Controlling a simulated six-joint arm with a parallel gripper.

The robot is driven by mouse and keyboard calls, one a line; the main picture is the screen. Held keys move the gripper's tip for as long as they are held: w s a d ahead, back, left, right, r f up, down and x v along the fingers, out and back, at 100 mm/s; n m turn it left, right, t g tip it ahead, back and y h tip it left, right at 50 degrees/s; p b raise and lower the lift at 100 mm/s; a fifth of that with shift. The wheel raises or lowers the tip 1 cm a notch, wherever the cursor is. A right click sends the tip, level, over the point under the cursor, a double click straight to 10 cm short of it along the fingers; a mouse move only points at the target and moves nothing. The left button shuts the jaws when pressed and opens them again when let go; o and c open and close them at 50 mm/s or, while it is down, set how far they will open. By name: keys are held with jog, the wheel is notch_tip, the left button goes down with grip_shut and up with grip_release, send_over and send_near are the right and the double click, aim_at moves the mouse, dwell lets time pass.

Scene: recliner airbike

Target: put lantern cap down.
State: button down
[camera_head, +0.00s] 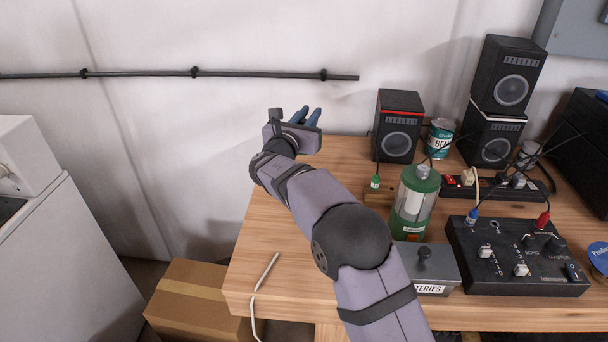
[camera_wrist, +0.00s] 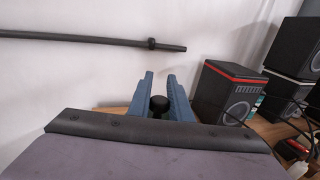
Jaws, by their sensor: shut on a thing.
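My gripper (camera_head: 306,116) is raised above the back left part of the workbench, close to the wall. In the wrist view its two blue fingers (camera_wrist: 160,90) are shut on a small, dark, round piece, which I take to be the lantern cap (camera_wrist: 158,104). Only its black rounded part shows between the fingers. In the head view I cannot make it out behind my wrist. The green lantern (camera_head: 412,205) stands upright on the bench, to the right of my arm, with clear walls and a green upper rim.
A speaker (camera_head: 397,127), a can (camera_head: 439,138), a power strip (camera_head: 500,188), a black control box (camera_head: 515,255) and a grey batteries box (camera_head: 435,268) crowd the right.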

jog(key=shift+w+a, duration=0.1)
jog(key=shift+w, duration=0.6)
jog(key=shift+f+p, duration=0.7)
jog(key=shift+f, duration=4.3)
jog(key=shift+f+b, duration=0.2)
jog(key=shift+b, duration=0.1)
jog(key=c, duration=1.6)
grip_release()
jog(key=shift+r, duration=0.2)
jog(key=shift+s+a+p, duration=0.1)
jog(key=shift+p, duration=0.2)
jog(key=b+v, duration=0.2)
jog(key=v, duration=1)
jog(key=shift+b, duration=0.4)
